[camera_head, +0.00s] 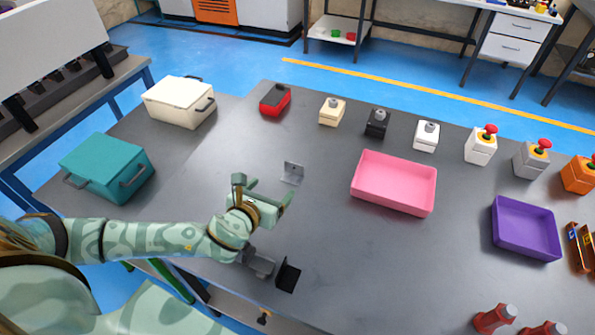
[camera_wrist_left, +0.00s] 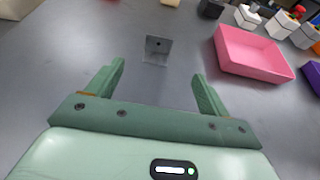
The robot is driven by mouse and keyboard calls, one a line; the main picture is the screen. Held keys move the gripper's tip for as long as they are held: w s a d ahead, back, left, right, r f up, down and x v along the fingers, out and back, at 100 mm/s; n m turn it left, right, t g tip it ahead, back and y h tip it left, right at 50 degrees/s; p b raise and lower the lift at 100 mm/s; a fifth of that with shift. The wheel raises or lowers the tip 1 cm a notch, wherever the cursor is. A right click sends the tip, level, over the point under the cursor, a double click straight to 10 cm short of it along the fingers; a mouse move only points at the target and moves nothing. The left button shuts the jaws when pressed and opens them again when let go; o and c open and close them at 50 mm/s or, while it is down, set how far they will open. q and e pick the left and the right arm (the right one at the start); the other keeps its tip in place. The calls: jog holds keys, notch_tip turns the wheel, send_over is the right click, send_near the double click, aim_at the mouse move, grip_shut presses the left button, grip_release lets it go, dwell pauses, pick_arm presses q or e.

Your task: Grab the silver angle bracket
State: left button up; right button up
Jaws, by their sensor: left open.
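The silver angle bracket (camera_head: 292,173) stands on the grey table, with one flange upright. In the left wrist view the bracket (camera_wrist_left: 157,50) is ahead of the fingers, between their lines and a little left of the middle. My left gripper (camera_head: 264,190) is open and empty. It is just to the near left of the bracket in the head view and apart from it. Its two green fingers (camera_wrist_left: 160,82) are spread in the wrist view. My right gripper is not in view.
A black bracket (camera_head: 288,275) and a grey one (camera_head: 260,264) lie nearer, below the gripper. A pink tray (camera_head: 394,184) is to the right, a purple tray (camera_head: 525,228) farther right. Teal (camera_head: 107,168) and white boxes (camera_head: 180,101) stand left. Several button boxes line the back.

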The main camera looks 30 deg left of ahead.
pick_arm(q)
jog(key=b, duration=0.3)
send_near(294, 165)
jog(key=x, duration=0.2)
jog(key=shift+w+d+f, duration=0.1)
jog(key=shift+w+f, duration=0.2)
jog(key=shift+w, duration=0.05)
jog(key=shift+w+f, duration=0.2)
jog(key=shift+w, duration=0.35)
jog(key=b+x, duration=0.2)
jog(key=x, duration=0.2)
jog(key=shift+w+f, duration=0.25)
jog(key=shift+f, duration=0.05)
jog(key=shift+w, duration=0.1)
jog(key=shift+r, duration=0.15)
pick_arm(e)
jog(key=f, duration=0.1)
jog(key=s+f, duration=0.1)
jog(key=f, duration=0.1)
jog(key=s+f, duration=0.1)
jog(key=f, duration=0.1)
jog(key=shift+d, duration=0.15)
pick_arm(q)
jog(key=c, duration=1.1)
